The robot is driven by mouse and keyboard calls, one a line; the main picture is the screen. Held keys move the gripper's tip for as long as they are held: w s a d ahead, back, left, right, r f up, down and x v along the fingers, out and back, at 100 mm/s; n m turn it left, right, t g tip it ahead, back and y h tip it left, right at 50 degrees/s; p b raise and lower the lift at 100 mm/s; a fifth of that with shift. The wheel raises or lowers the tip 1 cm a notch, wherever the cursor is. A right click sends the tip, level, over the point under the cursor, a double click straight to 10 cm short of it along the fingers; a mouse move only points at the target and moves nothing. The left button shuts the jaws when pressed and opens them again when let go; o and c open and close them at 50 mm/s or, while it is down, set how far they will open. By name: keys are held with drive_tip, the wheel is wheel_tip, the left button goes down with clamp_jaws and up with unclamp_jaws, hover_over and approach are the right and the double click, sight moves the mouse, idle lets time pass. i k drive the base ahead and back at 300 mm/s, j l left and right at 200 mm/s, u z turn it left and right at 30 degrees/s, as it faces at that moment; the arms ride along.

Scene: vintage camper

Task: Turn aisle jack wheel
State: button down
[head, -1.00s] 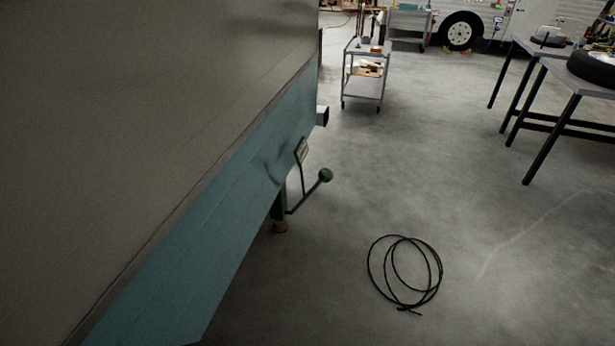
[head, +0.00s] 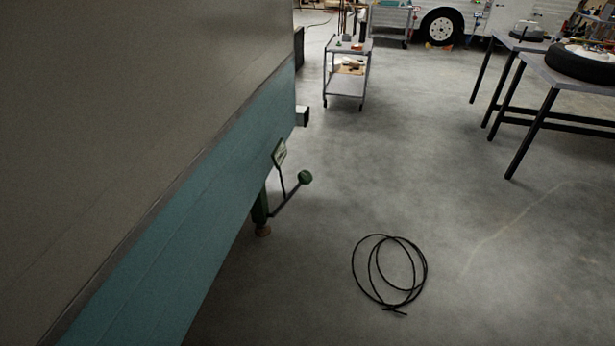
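A jack (head: 261,208) stands under the lower edge of the camper (head: 180,240), near its far end. A dark crank arm with a round green knob (head: 305,177) sticks out from it to the right, over the aisle floor. A small pale green plate (head: 279,154) stands on a thin stem above the crank. I cannot tell a full wheel rim from this angle. The jack's foot is reddish brown and near the floor. My gripper is not in the head view.
A loose coil of black cable (head: 390,272) lies on the concrete floor right of the jack. A grey cart (head: 346,75) stands beyond. Workbenches (head: 545,82) with a tyre (head: 583,65) stand at right.

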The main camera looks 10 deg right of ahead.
sight(305, 177)
drive_tip(key=i+l+u, duration=0.25)
drive_tip(key=l, duration=0.4)
drive_tip(key=i+l+u, duration=0.1)
drive_tip(key=i+l, duration=0.15)
drive_tip(key=i+l+u, duration=0.1)
drive_tip(key=l, duration=0.35)
drive_tip(key=i+l+u, duration=0.15)
drive_tip(key=l, duration=0.25)
drive_tip(key=i+l+u, duration=0.1)
drive_tip(key=l, duration=0.25)
drive_tip(key=i, duration=0.05)
